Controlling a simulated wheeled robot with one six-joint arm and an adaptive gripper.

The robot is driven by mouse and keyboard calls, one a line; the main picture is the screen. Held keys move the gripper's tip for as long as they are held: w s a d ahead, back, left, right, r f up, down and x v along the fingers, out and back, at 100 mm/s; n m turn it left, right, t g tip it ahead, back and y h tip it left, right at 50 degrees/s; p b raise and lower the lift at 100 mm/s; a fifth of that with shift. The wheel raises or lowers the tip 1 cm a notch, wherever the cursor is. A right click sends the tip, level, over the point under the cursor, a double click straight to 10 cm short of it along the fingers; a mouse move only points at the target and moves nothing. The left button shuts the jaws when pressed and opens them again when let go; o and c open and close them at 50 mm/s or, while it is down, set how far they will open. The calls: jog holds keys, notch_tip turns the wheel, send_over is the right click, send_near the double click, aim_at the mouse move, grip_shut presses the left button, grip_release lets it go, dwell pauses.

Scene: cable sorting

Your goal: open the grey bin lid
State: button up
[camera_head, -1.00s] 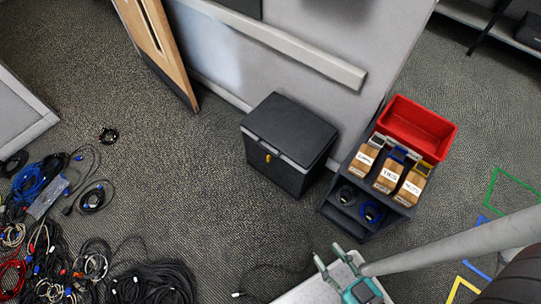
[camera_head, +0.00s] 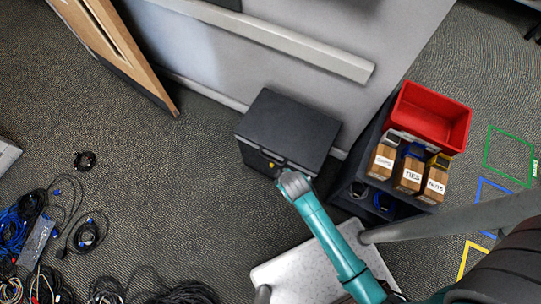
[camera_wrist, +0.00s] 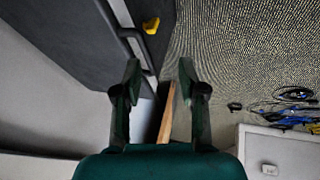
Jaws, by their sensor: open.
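The dark grey bin (camera_head: 287,130) stands on the carpet against the partition wall, with its lid shut. A small yellow tab (camera_head: 271,165) is on its front edge. In the wrist view the dark lid (camera_wrist: 62,38) fills the upper left, with a black bar handle (camera_wrist: 131,42) along its edge and the yellow tab (camera_wrist: 151,25) beyond. My gripper (camera_wrist: 160,82) is open and empty, its fingers spread near the handle's close end. In the head view my arm reaches to the bin's front edge, and the fingertips are hard to make out there.
A dark shelf unit with labelled wooden boxes (camera_head: 410,175) and a red tray (camera_head: 432,115) stands right of the bin. A wooden door panel (camera_head: 115,45) is at the upper left. Tangled cables (camera_head: 35,235) lie on the left floor.

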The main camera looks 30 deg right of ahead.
aim_at(270, 160)
jog(key=w+a+r+n+g+h, duration=0.15)
jog(key=w+g, duration=0.25)
jog(key=w, duration=0.7)
jog(key=shift+y, duration=0.25)
jog(key=f, duration=0.3)
jog(key=d+f, duration=0.1)
jog(key=f, duration=0.3)
jog(key=d+f, duration=0.1)
jog(key=f, duration=0.2)
jog(key=shift+w+f, duration=0.25)
jog(key=shift+w, duration=0.1)
grip_shut()
